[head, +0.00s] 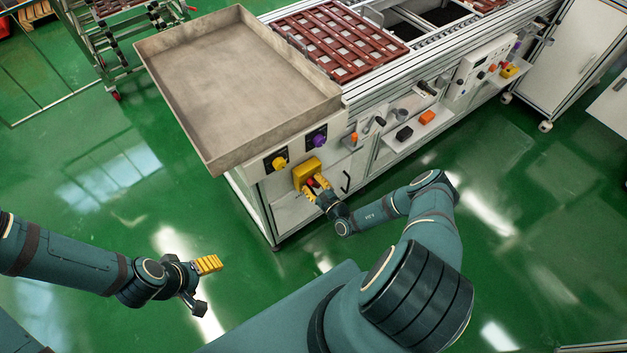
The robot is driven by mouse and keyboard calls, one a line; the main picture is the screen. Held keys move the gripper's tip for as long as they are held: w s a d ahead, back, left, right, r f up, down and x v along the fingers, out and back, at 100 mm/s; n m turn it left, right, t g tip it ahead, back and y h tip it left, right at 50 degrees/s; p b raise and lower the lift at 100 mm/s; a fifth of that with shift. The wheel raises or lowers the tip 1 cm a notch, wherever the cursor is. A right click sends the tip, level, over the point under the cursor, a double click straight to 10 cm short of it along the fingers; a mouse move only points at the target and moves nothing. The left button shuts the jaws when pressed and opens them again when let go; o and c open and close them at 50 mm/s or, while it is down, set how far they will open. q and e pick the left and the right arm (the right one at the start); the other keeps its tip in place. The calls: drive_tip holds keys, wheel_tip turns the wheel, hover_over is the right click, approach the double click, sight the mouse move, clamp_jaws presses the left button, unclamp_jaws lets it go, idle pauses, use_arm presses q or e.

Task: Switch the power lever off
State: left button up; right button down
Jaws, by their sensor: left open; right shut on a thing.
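A yellow switch box (304,169) is mounted on the front panel of the conveyor, near its left corner. A small red part, which I take to be the power lever (311,183), shows at the box's lower right. My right gripper (316,184) is at the front of the box with its yellow fingers shut on the lever. The fingers hide most of the lever, so its exact angle is hard to tell. My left gripper (207,284) is open and empty, low on the left over the green floor, well away from the panel.
A yellow knob (279,162) and a purple knob (318,140) sit above the box. A large grey tray (235,85) overhangs the panel. A shelf with an orange block (427,117) and a black block (404,133) is to the right. The floor in front is clear.

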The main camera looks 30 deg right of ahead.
drive_tip(key=shift+w+r+n, duration=0.1)
drive_tip(key=shift+w+n, duration=0.05)
drive_tip(key=shift+n, duration=0.35)
drive_tip(key=c, duration=0.9)
unclamp_jaws()
drive_tip(key=shift+a, duration=0.1)
drive_tip(key=s+d, duration=0.1)
drive_tip(key=s, duration=1.1)
drive_tip(key=shift+w, duration=0.1)
